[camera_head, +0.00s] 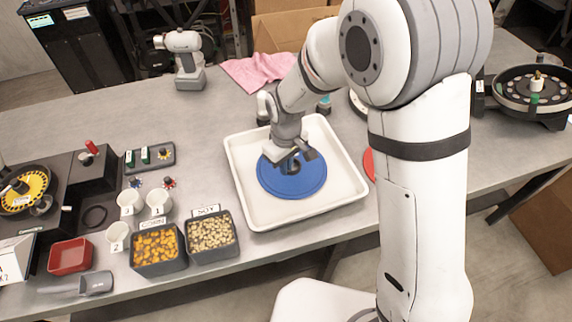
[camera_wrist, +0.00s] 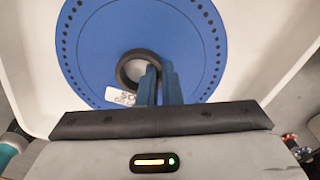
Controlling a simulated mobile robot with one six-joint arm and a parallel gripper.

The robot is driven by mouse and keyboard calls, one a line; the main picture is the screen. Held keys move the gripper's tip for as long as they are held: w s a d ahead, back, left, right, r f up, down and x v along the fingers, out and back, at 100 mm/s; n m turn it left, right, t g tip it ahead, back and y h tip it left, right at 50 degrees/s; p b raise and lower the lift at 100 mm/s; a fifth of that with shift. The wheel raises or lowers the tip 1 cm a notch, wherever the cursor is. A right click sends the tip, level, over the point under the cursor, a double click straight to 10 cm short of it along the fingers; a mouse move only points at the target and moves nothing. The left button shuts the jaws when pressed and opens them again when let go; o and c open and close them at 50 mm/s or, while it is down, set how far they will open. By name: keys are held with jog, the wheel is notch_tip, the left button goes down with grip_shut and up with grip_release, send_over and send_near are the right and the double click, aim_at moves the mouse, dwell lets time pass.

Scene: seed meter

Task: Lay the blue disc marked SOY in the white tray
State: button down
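The blue disc (camera_head: 306,187) is inside the white tray (camera_head: 262,218), within its walls. I cannot tell whether it rests fully on the tray floor. In the wrist view the blue disc (camera_wrist: 95,45) shows a ring of small holes, a dark raised hub ring (camera_wrist: 128,72) and a white label, partly hidden, reading "SO". My gripper (camera_wrist: 160,75) points down at the hub. Its two blue fingers are close together, with the wall of the hub ring seemingly between them. In the head view my gripper (camera_head: 291,163) covers the disc's centre.
Bins of corn (camera_head: 157,247) and soy (camera_head: 212,234) stand left of the tray, with white cups (camera_head: 130,202) behind. A pink cloth (camera_head: 258,72) lies behind the tray. A red disc (camera_head: 369,165) shows partly behind my arm. A black round meter (camera_head: 535,95) stands at right.

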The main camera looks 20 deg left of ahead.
jog(key=shift+f, duration=0.3)
jog(key=shift+f, duration=0.2)
jog(key=c, duration=1.6)
grip_release()
notch_tip(320, 180, up, 12)
jog(key=shift+r+b, duration=0.25)
jog(key=shift+b, duration=0.25)
